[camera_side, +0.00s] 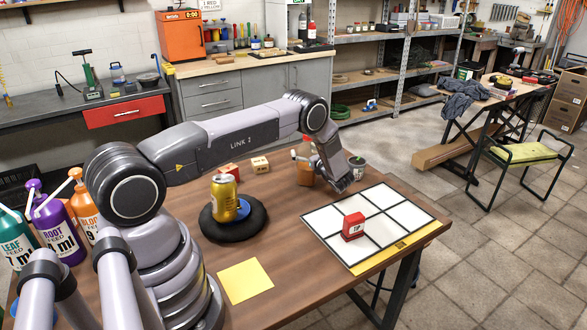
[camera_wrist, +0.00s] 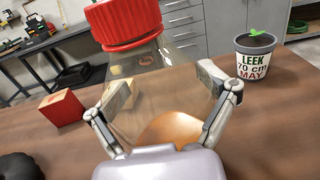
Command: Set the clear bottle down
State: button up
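The clear bottle (camera_wrist: 155,85) has a red cap and amber content low inside. It fills the middle of the wrist view, close to the camera. My gripper (camera_wrist: 163,93) has a finger pad against each side of it and looks shut on it. In the side view the bottle (camera_side: 305,172) stands about upright at the far side of the wooden table, partly hidden by my gripper (camera_side: 325,172). I cannot tell whether its base touches the table.
A potted plant marked LEEK (camera_wrist: 257,57) stands close to the right. A red box (camera_wrist: 61,108) is to the left. A white grid board (camera_side: 322,222) carries a red block (camera_side: 353,227). A gold can (camera_side: 225,197) stands on a round black base. A yellow sheet (camera_side: 245,281) lies in front.

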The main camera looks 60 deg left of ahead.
jog(key=shift+o, duration=1.1)
jog(key=shift+d+r, duration=0.15)
jog(key=d, duration=1.1)
jog(key=s+d+r+n+g+h, duration=0.1)
jog(key=s+d+r+n+h, duration=0.2)
jog(key=r, duration=0.6)
jog(key=s+d+r+n+h, duration=0.1)
jog(key=s+r+n+h, duration=0.3)
jog(key=r, duration=0.4)
jog(key=s+d+r+n+g+h, duration=0.1)
jog(key=s+d+r+n+h, duration=0.15)
jog(key=s+r, duration=0.45)
jog(key=s+d+r+n+t+h, duration=0.3)
jog(key=s+d, duration=0.3)
jog(key=s, duration=0.4)
jog(key=s+d+r+n+t+h, duration=0.4)
jog(key=s+d+r+n+h, duration=0.1)
jog(key=s, duration=0.5)
jog(key=shift+s+d+r+t, duration=0.3)
jog(key=shift+s+d, duration=0.1)
jog(key=shift+d, duration=0.4)
